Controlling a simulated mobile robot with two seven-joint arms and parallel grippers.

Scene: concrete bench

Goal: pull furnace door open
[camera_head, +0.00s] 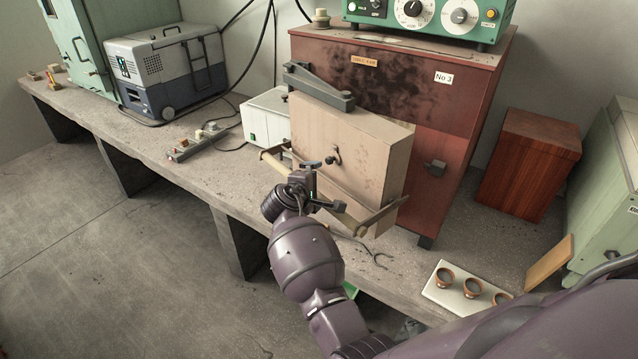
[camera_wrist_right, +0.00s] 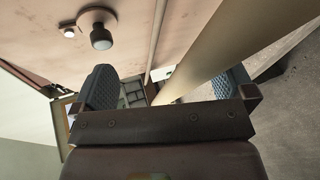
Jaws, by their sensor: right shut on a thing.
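The furnace (camera_head: 465,110) is a red-brown box marked No 3, with soot on its front. Its door (camera_head: 350,140) is a thick beige slab at the front left of the furnace, under a grey metal bracket (camera_head: 318,86). A pale round bar handle (camera_head: 343,217) runs across the door's outer face. My right gripper (camera_head: 303,178) is shut on this bar. In the right wrist view the bar (camera_wrist_right: 215,48) passes between the two fingers, and a round knob (camera_wrist_right: 101,37) shows on the door face. I cannot tell how far the door stands from the furnace. My left gripper is not in view.
A green control box (camera_head: 430,15) sits on the furnace. A white tray (camera_head: 440,294) with small brown cups lies at the bench's front right, near tongs (camera_head: 375,255). A small white box (camera_head: 265,118) and a grey-blue unit (camera_head: 168,70) stand to the left.

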